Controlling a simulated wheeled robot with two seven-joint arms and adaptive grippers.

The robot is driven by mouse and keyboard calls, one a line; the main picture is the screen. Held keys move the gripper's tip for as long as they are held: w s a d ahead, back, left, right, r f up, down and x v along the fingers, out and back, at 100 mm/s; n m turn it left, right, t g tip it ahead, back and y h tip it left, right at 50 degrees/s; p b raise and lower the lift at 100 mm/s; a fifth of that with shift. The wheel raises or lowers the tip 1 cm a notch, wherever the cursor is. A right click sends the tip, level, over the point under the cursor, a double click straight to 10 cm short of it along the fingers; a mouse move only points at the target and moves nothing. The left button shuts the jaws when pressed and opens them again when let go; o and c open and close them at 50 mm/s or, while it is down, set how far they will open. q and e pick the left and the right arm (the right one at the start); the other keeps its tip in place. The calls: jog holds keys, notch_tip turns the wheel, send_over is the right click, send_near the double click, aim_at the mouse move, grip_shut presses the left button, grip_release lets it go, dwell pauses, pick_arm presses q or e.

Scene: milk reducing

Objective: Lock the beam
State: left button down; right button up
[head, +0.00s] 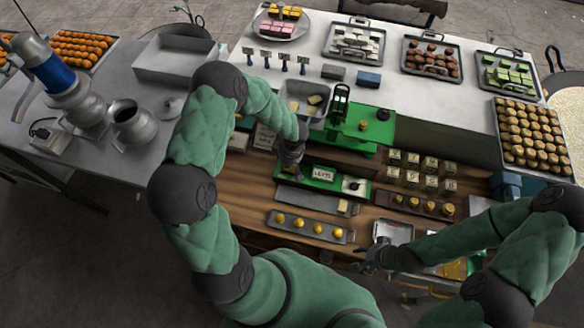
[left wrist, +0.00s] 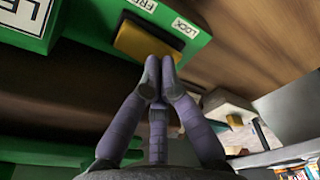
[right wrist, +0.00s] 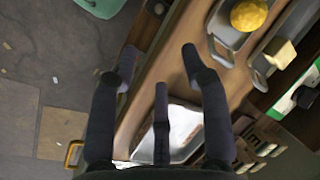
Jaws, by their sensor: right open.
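The green balance base (head: 322,174) with a white lettered plate sits mid-bench in the head view. In the left wrist view, its green edge (left wrist: 100,20) carries FREE and LOCK labels (left wrist: 183,28) and a yellow-brown slider knob (left wrist: 143,42) beside them. My left gripper (left wrist: 159,74) has its fingertips together just in front of the knob. Nothing shows between them; whether they touch the knob I cannot tell. In the head view my left gripper (head: 290,166) is at the base's left end. My right gripper (right wrist: 160,60) is open and empty above the bench's front edge.
A grey tray with yellow balls (head: 310,226) lies in front of the base. A taller green stand (head: 362,124) is behind it. Small labelled blocks (head: 428,172) stand to the right. A metal tray (head: 393,232) lies near my right gripper (head: 368,262).

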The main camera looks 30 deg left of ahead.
pick_arm(q)
jog(key=shift+f, duration=0.3)
jog(key=shift+r, duration=0.1)
notch_tip(320, 180, up, 7)
jog(key=p, duration=0.9)
dwell(0.5)
jog(key=shift+s, duration=0.1)
dwell(0.4)
